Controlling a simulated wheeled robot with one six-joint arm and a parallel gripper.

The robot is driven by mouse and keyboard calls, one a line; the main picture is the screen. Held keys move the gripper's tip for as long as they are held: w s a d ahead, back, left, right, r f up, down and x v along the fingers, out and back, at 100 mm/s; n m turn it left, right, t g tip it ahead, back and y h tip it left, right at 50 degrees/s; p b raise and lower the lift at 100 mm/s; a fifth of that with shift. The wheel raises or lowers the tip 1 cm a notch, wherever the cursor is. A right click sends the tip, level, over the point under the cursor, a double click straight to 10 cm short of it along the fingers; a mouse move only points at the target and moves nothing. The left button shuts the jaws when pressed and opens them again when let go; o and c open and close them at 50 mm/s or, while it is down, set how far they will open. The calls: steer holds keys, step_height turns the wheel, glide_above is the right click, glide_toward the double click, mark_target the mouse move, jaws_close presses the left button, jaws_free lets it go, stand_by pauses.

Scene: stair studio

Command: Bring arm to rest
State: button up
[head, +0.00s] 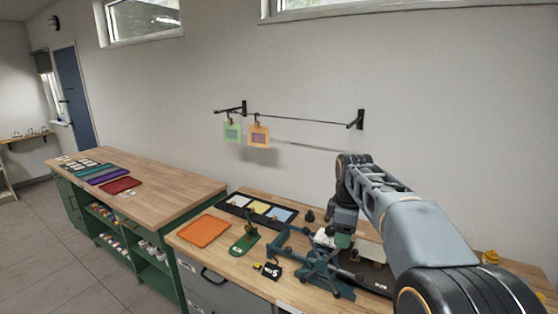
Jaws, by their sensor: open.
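My arm comes in from the lower right and reaches out over the near workbench (262,205). Its wrist bends down, and my gripper (341,240) points downward above the bench, near a dark teal frame-like stand (318,268). The gripper is open, and I see nothing held in it. The fingertips are small and partly lost against the things behind, so I cannot tell how far above the bench they are.
Left of the gripper are an orange tray (204,231), a green-based tool (244,245), a small black block (272,271) and a black tray with coloured cards (257,209). Two cards (232,132) hang from a wall line (300,119). Another green bench (165,185) stands left.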

steer(key=s+f+m+t, duration=0.2)
steer(key=s+m, duration=0.4)
steer(key=s, duration=0.4)
steer(key=s+f+m+t, duration=0.2)
steer(key=s+f+m, duration=0.3)
steer(key=s, duration=0.6)
steer(key=shift+f+m, duration=0.15)
steer(key=shift+m, duration=1.15)
steer(key=shift+c, duration=0.2)
